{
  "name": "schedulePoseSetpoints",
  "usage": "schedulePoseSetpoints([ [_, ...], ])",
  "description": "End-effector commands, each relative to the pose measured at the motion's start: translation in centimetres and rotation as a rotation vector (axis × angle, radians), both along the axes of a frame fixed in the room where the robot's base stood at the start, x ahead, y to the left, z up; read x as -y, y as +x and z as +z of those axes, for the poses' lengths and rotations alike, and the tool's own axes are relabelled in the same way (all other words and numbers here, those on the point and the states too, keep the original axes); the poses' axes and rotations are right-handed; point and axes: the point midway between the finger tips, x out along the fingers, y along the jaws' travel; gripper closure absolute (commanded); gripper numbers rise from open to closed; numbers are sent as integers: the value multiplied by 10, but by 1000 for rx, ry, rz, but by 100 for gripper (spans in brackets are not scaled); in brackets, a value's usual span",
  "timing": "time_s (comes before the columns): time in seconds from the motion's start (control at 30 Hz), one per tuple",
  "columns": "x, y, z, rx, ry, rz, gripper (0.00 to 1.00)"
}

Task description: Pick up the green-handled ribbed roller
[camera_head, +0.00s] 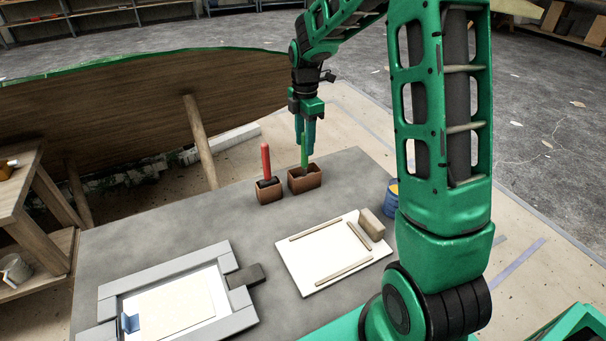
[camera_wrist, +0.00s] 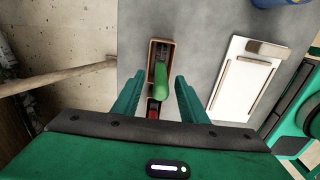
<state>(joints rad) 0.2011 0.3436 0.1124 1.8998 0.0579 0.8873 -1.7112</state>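In the wrist view my gripper (camera_wrist: 158,88) is open, with a visible gap between each finger and the handle.
A red-handled tool (camera_head: 266,162) stands in a second brown box (camera_head: 268,195) close on the left. A white board (camera_head: 310,265) with strips and a block, a grey frame (camera_head: 240,320) and a blue tin (camera_head: 391,200) share the table. The wooden hull (camera_head: 140,100) is behind.

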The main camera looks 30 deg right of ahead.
Motion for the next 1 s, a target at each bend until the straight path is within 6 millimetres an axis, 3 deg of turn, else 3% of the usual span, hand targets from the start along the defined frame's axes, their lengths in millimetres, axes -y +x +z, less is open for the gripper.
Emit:
schedulePoseSetpoints([
  [0.03,0,0,0,0,0,0,61],
  [0.2,0,0,0,0,0,0,100],
  [0.57,0,1,5,2,-1,0,100],
  [1.0,0,1,78,4,-1,0,100],
])
